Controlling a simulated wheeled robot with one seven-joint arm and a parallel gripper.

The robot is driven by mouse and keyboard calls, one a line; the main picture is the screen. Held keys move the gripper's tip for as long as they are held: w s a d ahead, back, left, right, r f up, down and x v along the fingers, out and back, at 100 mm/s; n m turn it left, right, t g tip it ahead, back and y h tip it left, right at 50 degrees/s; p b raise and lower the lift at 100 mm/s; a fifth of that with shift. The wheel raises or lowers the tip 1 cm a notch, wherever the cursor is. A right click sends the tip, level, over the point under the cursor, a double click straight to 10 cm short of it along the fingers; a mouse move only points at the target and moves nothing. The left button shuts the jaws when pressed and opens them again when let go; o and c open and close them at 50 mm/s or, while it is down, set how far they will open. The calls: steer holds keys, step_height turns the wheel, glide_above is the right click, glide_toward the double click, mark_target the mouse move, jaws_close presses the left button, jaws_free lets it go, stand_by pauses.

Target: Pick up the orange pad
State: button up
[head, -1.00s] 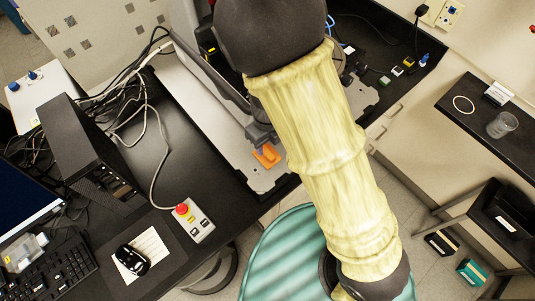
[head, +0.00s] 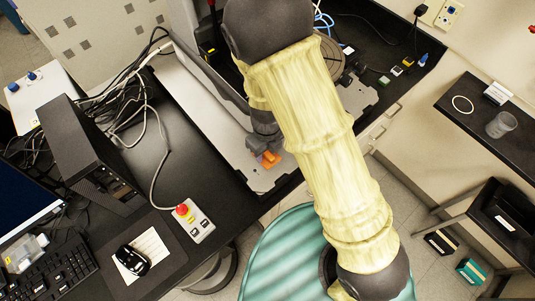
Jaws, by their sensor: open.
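The orange pad (head: 271,162) lies on the light metal base plate (head: 245,172) of the profiler, near the plate's front end. My gripper (head: 265,153) is right at the pad and covers part of it from above. The gripper is open, with its fingers close around or over the pad. The picture is too small to tell whether the fingers touch it. My yellow-sleeved arm crosses the middle of the view and hides the right part of the plate.
A control box with a red button (head: 182,209), a mouse (head: 133,260) and a black computer tower (head: 88,150) stand on the dark bench to the left. Loose cables lie behind the tower. A teal round stool (head: 280,255) is below the bench edge.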

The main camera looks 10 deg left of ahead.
steer(key=c, duration=0.9)
jaws_close()
steer(key=shift+s, duration=0.1)
steer(key=shift+r, duration=0.2)
